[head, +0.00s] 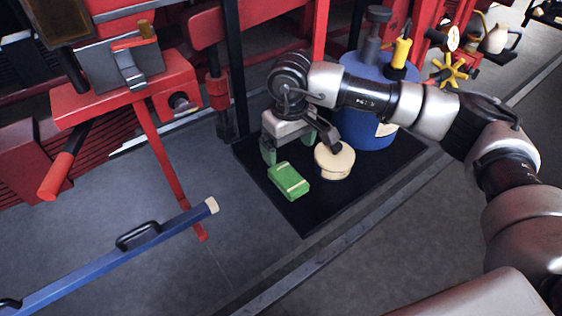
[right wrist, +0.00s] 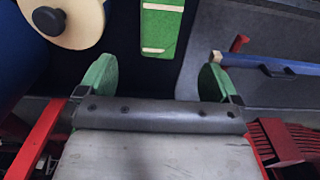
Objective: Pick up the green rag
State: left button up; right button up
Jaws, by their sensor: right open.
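The green rag (head: 289,181) is a folded block with pale bands, lying on a black mat (head: 305,217). My right gripper (head: 291,149) is open and empty, just behind the rag in the head view. In the right wrist view the rag (right wrist: 162,24) lies ahead of the open right gripper (right wrist: 157,82), in line with the space between its green-tipped fingers and apart from them. My left gripper is not in view.
A round cream-lidded tin (head: 334,160) stands close to the right of the rag. A large blue container (head: 367,118) stands behind it. A blue bar (head: 120,252) with black handles is at the left. The mat in front of the rag is clear.

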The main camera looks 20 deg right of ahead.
aim_at(288, 176)
jog(key=shift+d+f+p, duration=0.1)
jog(key=shift+f+p, duration=0.2)
jog(key=shift+f, duration=0.55)
jog(key=f, duration=0.3)
jog(key=shift+s+p, duration=0.3)
jog(key=shift+s, duration=0.05)
jog(key=shift+w+f, duration=0.1)
jog(key=shift+f, duration=0.15)
notch_tip(288, 176, down, 4)
jog(key=shift+f+p, duration=0.2)
jog(key=shift+p, duration=0.95)
jog(key=shift+f, duration=0.3)
jog(key=shift+c, duration=0.4)
jog(key=c, duration=0.9)
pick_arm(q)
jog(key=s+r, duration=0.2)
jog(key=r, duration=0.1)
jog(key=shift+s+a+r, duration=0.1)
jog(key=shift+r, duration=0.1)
